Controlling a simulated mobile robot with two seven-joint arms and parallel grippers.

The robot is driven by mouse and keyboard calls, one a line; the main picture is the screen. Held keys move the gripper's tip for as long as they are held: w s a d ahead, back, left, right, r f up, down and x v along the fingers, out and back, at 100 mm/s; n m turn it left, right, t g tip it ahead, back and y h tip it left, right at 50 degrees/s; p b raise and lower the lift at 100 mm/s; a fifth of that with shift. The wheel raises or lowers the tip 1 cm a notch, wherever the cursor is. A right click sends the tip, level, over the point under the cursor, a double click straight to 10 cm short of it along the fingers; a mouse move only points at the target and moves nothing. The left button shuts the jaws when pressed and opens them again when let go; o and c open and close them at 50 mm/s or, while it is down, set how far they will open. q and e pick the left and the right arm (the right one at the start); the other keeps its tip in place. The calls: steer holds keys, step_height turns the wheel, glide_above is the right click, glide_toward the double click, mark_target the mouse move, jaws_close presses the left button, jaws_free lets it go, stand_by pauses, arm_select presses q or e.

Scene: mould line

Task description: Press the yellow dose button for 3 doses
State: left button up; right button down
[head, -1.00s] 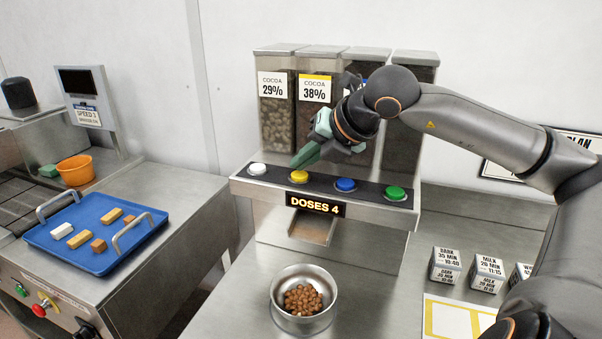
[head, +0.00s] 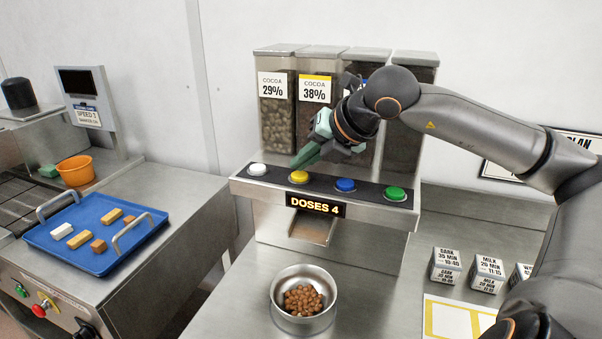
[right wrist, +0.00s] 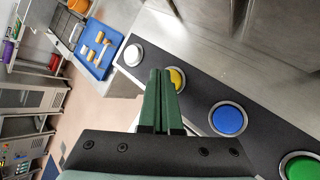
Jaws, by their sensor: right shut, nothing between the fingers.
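The yellow dose button (head: 299,177) is second from the left in a row on the dispenser's dark strip. My right gripper (head: 296,166) is shut and empty, its green fingertips at the yellow button's back edge in the head view. In the right wrist view the fingers (right wrist: 161,75) partly cover the yellow button (right wrist: 177,80). I cannot tell whether they touch it. The display (head: 316,205) below reads "DOSES 4". A metal bowl (head: 303,299) with brown pieces stands under the chute (head: 312,229). My left gripper is out of view.
White (head: 257,169), blue (head: 345,185) and green (head: 395,194) buttons share the strip. Cocoa bins (head: 277,120) stand behind it. A blue tray (head: 95,262) of bars and an orange tub (head: 76,170) are at left. Labelled boxes (head: 445,266) stand at right.

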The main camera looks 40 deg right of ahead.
mark_target(303, 177)
steer(key=shift+f, duration=0.1)
stand_by(0.3)
steer(key=shift+f+b, duration=0.4)
steer(key=shift+b, duration=0.15)
steer(key=shift+r, duration=0.1)
steer(key=shift+r+p, duration=0.3)
steer(key=shift+p, duration=0.1)
steer(key=shift+r, duration=0.15)
step_height(303, 177, up, 6)
steer(key=p, duration=0.5)
stand_by(0.8)
